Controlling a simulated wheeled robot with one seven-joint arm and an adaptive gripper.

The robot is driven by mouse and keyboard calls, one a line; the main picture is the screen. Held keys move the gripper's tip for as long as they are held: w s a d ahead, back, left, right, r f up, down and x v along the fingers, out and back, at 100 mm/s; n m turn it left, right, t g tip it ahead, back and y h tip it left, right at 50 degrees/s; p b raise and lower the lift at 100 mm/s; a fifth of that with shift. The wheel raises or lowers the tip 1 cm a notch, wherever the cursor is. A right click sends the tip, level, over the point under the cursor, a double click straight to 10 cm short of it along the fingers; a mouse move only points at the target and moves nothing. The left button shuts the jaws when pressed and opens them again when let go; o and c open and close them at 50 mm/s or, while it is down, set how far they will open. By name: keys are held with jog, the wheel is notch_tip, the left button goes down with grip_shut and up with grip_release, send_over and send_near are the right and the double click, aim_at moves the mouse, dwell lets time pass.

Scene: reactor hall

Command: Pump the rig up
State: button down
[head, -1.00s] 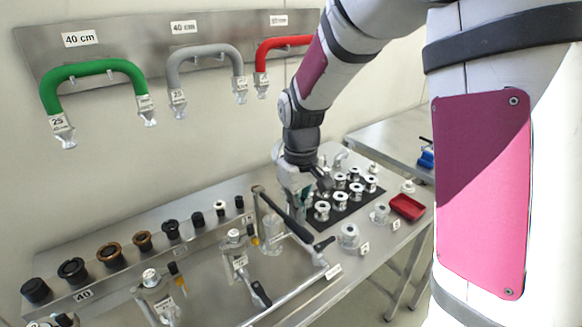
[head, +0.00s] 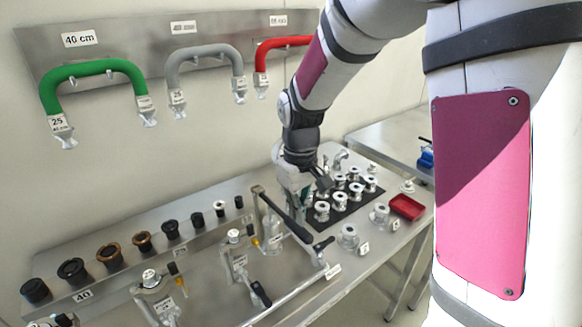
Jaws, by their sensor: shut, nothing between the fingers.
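The rig on the steel bench (head: 207,287) is a run of metal fittings and pipe with labelled valves, including one at the front left (head: 152,285) and one in the middle (head: 236,258). A long black lever (head: 285,218) slants across its right part, beside a clear and metal vessel (head: 270,232). My gripper (head: 304,205) points down just behind the lever, next to the black mat. It is shut with nothing in it. Its fingertips are small and partly hidden, so I cannot tell whether it touches the lever or a fitting.
A black mat (head: 345,212) holds several metal flange fittings. A red tray (head: 406,207) lies at the bench's right edge. Black and brown rings (head: 108,254) line the raised shelf. Green (head: 95,68), grey (head: 205,52) and red (head: 284,42) hoses hang on the wall.

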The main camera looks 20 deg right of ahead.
aim_at(299, 235)
jog(key=shift+f, duration=0.1)
jog(key=shift+f+b, duration=0.85)
jog(key=shift+f, duration=2.75)
jog(key=shift+r+p, duration=1.15)
jog(key=shift+r, duration=1.9)
jog(key=shift+r, duration=0.25)
jog(key=shift+m+t, duration=0.4)
jog(key=shift+t, duration=0.2)
jog(key=r, duration=0.2)
jog(key=s+r, duration=0.1)
jog(key=r, duration=0.1)
jog(key=s+r, duration=0.1)
jog(key=shift+s+r+b, duration=0.25)
jog(key=shift+r+b, duration=0.05)
jog(key=shift+r, duration=0.1)
jog(key=s+r+m+t+b, duration=0.1)
jog(key=s+r+t, duration=0.1)
jog(key=s+r, duration=0.3)
jog(key=s+r+m+t+b, duration=0.1)
jog(key=s+r, duration=0.3)
jog(key=s, duration=0.6)
jog(key=shift+s+r+m+t, duration=0.3)
jog(key=shift+r+m+t, duration=0.1)
jog(key=shift+t, duration=0.3)
